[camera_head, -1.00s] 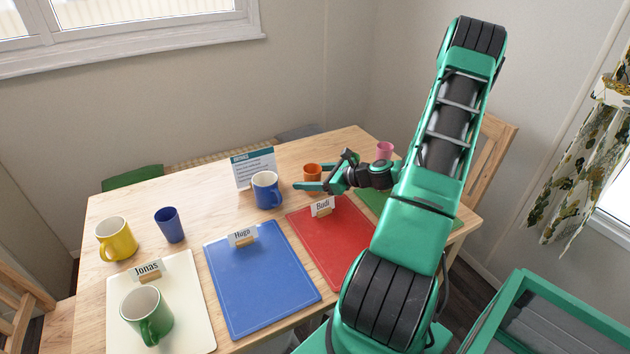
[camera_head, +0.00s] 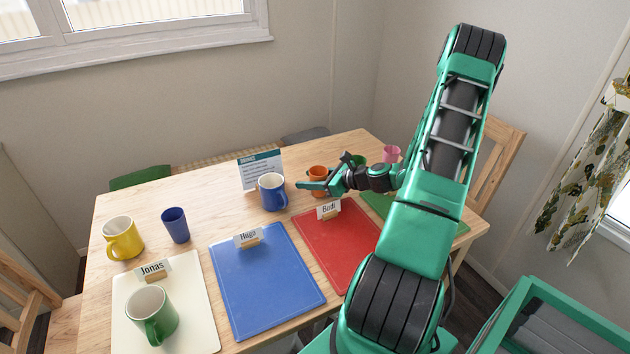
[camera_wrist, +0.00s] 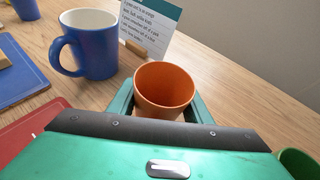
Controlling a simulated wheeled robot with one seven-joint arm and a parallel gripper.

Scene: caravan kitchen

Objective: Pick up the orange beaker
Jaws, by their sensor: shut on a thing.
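The orange beaker (camera_head: 318,173) is upright at the back of the table, behind the red mat. It also shows in the wrist view (camera_wrist: 164,86), empty, with a green finger on either side of it.
A blue mug (camera_head: 271,192) and a drinks sign (camera_head: 260,170) stand just left of the beaker. A green beaker (camera_head: 359,160) and a pink beaker (camera_head: 391,154) are to the right. The red mat (camera_head: 335,235) with the Budi card (camera_head: 328,210) lies in front.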

